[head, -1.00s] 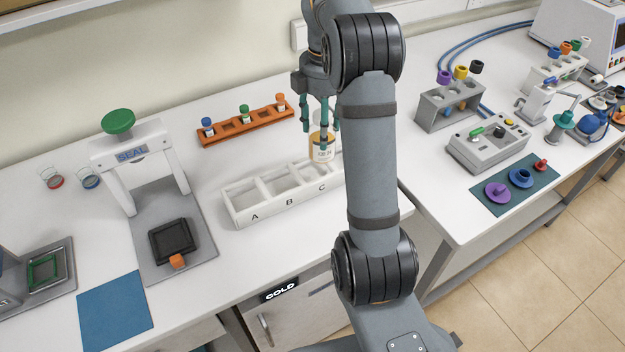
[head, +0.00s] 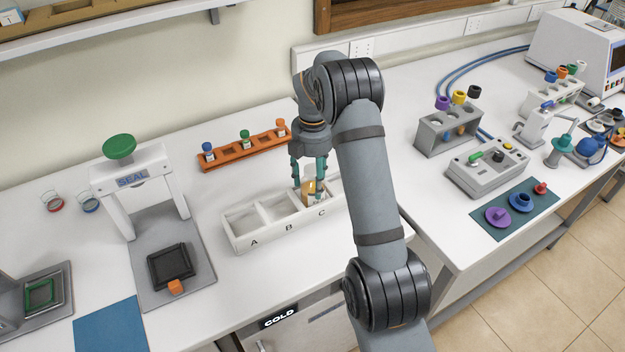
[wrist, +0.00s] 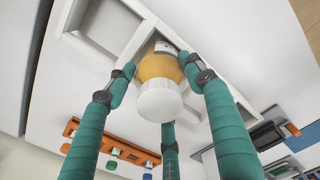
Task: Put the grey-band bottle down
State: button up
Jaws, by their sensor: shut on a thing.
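The bottle (head: 309,188) has amber contents, and a white cap shows in the wrist view (wrist: 160,101). In the head view it is upright in compartment C of the white tray (head: 240,243), its lower part hidden by the tray's front wall. I cannot make out a grey band. My gripper (head: 309,190) points down into compartment C with its teal fingers closed around the bottle. In the wrist view the fingers are on different sides of the bottle. Whether the bottle's base touches the tray floor is hidden.
Compartments A (head: 243,223) and B (head: 276,208) are empty. An orange rack (head: 225,159) with several small capped vials stands behind the tray. The SEAL press (head: 133,180) stands to the left. A grey rack (head: 447,131) stands on the right bench.

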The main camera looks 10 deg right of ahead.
jog(key=shift+f, duration=0.15)
jog(key=shift+f, duration=0.15)
jog(key=o, duration=1.7)
notch_tip(320, 180, up, 12)
jog(key=shift+s+r, duration=0.1)
jog(key=shift+r, duration=0.1)
